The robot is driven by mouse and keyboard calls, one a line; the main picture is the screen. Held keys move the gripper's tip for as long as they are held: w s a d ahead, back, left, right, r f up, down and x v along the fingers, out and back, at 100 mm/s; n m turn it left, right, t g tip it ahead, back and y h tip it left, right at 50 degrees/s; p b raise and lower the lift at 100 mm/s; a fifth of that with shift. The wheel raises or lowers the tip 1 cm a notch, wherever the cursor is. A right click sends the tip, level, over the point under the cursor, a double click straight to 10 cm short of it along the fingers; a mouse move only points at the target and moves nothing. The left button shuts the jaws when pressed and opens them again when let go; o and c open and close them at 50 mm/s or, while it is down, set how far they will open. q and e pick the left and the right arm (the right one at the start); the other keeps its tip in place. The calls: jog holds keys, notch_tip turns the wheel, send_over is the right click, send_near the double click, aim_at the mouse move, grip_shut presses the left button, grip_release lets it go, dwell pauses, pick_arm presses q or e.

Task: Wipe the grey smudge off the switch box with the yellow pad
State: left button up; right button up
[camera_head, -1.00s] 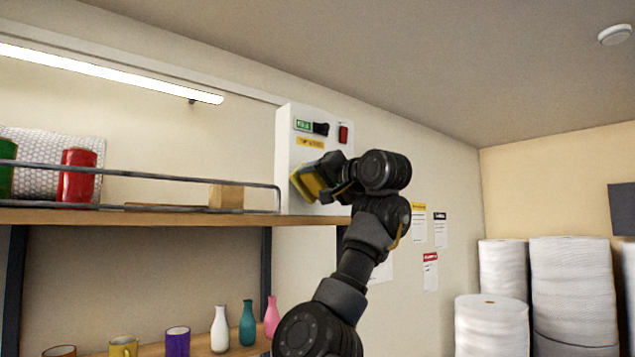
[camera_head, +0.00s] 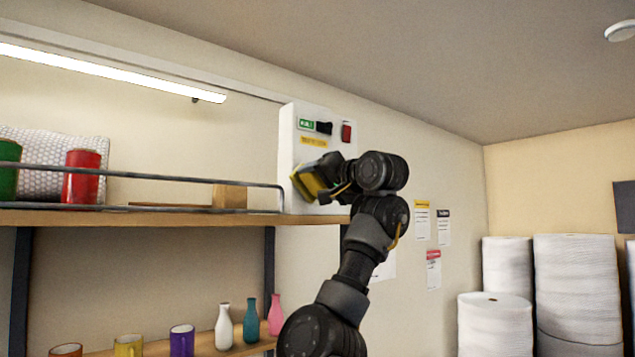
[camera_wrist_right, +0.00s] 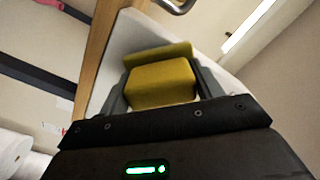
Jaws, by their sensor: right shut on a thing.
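The white switch box (camera_head: 304,150) is on the wall behind the right end of the upper shelf. It carries a green label, a black switch, a red switch and a yellow label. My right gripper (camera_head: 325,181) is shut on the yellow pad (camera_head: 309,184) and holds it at the lower front of the box. In the right wrist view the pad (camera_wrist_right: 162,84) sits between both fingers, with the white box face (camera_wrist_right: 133,35) right behind it. I cannot tell whether the pad touches the box. No grey smudge shows; the pad and gripper cover part of the face. My left gripper is not in view.
Bottles and cups stand on the lower shelf (camera_head: 200,344). White rolls (camera_head: 575,290) stand at the right.

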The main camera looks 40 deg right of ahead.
jog(key=shift+w, duration=0.2)
jog(key=shift+s+d, duration=0.15)
jog(key=shift+d, duration=1.75)
jog(key=shift+d, duration=0.1)
jog(key=d, duration=0.3)
jog(key=shift+d+b, duration=0.15)
jog(key=shift+b, duration=0.2)
